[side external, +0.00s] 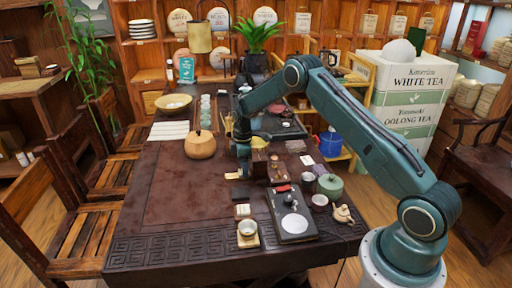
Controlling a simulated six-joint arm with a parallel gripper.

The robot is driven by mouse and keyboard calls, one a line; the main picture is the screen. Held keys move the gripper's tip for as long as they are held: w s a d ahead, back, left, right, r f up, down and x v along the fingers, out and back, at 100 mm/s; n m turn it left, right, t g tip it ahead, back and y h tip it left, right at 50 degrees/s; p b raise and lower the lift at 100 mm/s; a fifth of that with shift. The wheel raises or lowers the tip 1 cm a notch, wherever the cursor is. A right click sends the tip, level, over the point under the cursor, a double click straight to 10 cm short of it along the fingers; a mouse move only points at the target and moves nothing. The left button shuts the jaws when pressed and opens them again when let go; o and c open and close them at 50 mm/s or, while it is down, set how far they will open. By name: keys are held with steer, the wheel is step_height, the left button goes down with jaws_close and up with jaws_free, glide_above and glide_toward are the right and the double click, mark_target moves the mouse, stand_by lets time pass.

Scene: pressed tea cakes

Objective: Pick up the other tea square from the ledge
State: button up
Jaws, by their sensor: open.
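My gripper (242,172) points down over the middle of the dark table (170,190), left of a small brown wooden stand (278,170). It is small in this view and its jaws are hard to make out; no tea square shows between them. I cannot tell for sure which piece is the tea square or which surface is the ledge. A flat dark block (244,191) lies just in front of my gripper. Small pale pieces (242,211) lie nearer the front.
A black device with a white disc (293,224), a cup (247,228), a small teapot (342,214) and a green lidded jar (330,186) crowd the front right. A round wooden pot (200,146) stands left of my gripper. The table's left front is clear.

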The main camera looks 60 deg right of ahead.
steer(key=shift+f, duration=0.85)
steer(key=c, duration=1.1)
